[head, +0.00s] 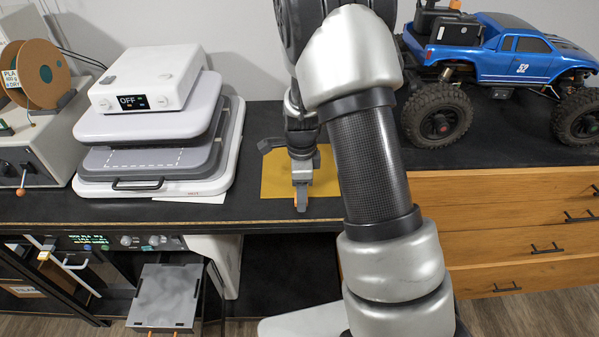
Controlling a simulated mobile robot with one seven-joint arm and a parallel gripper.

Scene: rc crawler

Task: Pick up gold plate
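The gold plate (275,178) is a flat, yellow-gold square. It lies on the dark bench top between the white press and my arm. My gripper (301,205) points down over the plate's front part, near the bench's front edge. My arm and gripper hide part of the plate.
A white heat press (150,125) reading OFF stands left of the plate. A blue RC truck (510,62) stands at the right on the bench above wooden drawers (525,230). A filament spool (38,75) is at the far left. An open shelf space (285,270) is below.

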